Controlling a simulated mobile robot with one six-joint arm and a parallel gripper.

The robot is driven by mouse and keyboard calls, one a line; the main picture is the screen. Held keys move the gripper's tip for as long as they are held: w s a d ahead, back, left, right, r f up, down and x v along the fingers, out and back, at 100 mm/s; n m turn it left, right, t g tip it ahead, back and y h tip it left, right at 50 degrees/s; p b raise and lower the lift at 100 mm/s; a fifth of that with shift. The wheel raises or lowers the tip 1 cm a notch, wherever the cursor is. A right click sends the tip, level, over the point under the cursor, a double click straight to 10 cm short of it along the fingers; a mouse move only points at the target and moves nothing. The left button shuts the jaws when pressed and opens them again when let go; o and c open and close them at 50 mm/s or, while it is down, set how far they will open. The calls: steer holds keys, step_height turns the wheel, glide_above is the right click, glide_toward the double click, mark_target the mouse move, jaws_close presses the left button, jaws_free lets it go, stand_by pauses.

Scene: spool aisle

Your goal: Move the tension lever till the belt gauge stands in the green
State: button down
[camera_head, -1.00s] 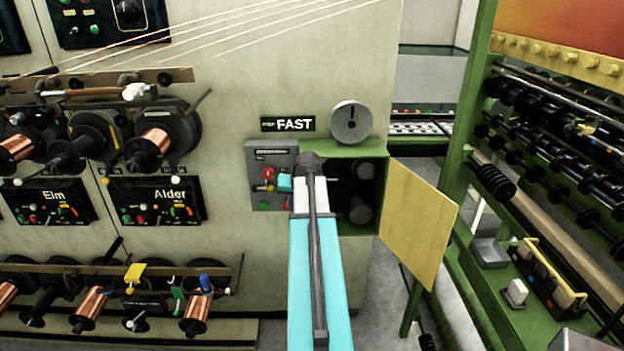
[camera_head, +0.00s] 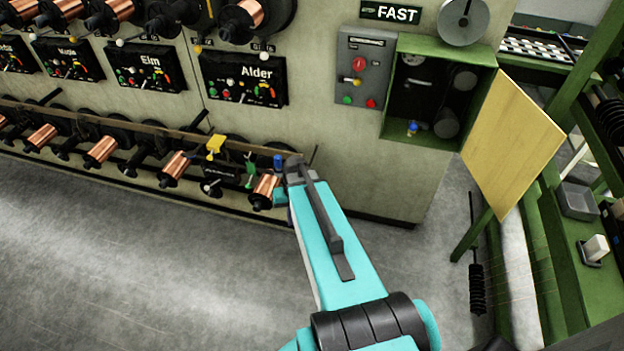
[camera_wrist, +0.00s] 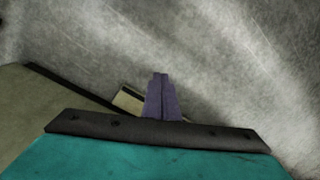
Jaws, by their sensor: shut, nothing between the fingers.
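The green belt box (camera_head: 398,125) stands open at the upper right in the head view, with dark rollers (camera_head: 448,110) inside. A small blue-topped part (camera_head: 412,128) is low at its left; I cannot tell whether it is the tension lever. A small pale mark (camera_head: 413,60) near the top inside may be the belt gauge; no needle or green zone can be read. My gripper (camera_wrist: 160,98) is shut and empty above the grey floor in the wrist view. In the head view it is mostly hidden behind my arm, left of and below the box.
The yellow door (camera_head: 512,145) hangs open right of the box. A grey button panel (camera_head: 363,68) is left of it, with a FAST sign (camera_head: 390,12) above. A spool rack (camera_head: 120,135) runs behind my arm's end. Green machine framing stands at right. The floor at lower left is clear.

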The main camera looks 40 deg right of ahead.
steer(key=s+a+f+n+g+b, duration=0.1)
steer(key=s+a+f+n+g, duration=0.1)
steer(key=s+a+f, duration=0.6)
steer(key=s+a+f+n+g+h+b, duration=0.1)
steer(key=s+a+f+n+g, duration=0.2)
steer(key=s+a+f, duration=0.6)
steer(key=s+a+g, duration=0.1)
steer(key=s+a, duration=0.2)
steer(key=s, duration=0.4)
steer(key=shift+s, duration=0.35)
